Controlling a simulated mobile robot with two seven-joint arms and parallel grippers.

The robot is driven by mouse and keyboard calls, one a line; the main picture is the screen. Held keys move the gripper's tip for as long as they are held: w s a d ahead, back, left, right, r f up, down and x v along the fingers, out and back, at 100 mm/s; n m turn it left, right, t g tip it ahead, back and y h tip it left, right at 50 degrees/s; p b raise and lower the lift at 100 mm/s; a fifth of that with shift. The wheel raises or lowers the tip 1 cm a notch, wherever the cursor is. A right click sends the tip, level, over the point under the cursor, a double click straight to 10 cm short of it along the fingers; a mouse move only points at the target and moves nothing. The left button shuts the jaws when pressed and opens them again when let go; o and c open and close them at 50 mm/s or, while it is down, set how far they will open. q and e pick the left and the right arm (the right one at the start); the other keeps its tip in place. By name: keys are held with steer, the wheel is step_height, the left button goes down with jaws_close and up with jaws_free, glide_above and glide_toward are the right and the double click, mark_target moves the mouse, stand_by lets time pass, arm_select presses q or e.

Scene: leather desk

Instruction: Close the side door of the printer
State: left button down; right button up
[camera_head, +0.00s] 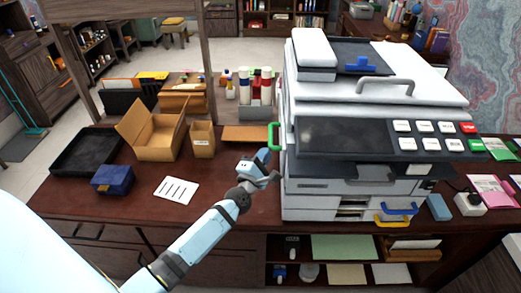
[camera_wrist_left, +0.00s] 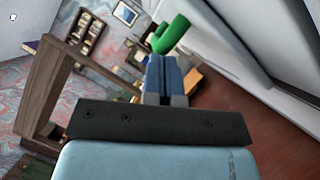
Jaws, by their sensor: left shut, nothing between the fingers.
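The printer (camera_head: 375,130) is a large white and grey machine with a dark control panel, on the right half of the desk. A green handle (camera_head: 273,136) sticks out from its left side. The side door's angle cannot be made out in the head view. My left gripper (camera_head: 266,156) is shut and empty beside the printer's left side, just below and in front of the handle. In the left wrist view, the shut fingers (camera_wrist_left: 166,72) point toward the green handle (camera_wrist_left: 171,36), with the printer's pale side (camera_wrist_left: 225,30) to the right. Contact cannot be told. My right gripper is not in view.
The brown desk (camera_head: 215,195) is clear around my left forearm. To the left are an open cardboard box (camera_head: 152,139), a smaller box (camera_head: 202,140), a black tray (camera_head: 88,150), a blue box (camera_head: 113,179) and a white card (camera_head: 176,188). Bottles (camera_head: 244,85) stand behind.

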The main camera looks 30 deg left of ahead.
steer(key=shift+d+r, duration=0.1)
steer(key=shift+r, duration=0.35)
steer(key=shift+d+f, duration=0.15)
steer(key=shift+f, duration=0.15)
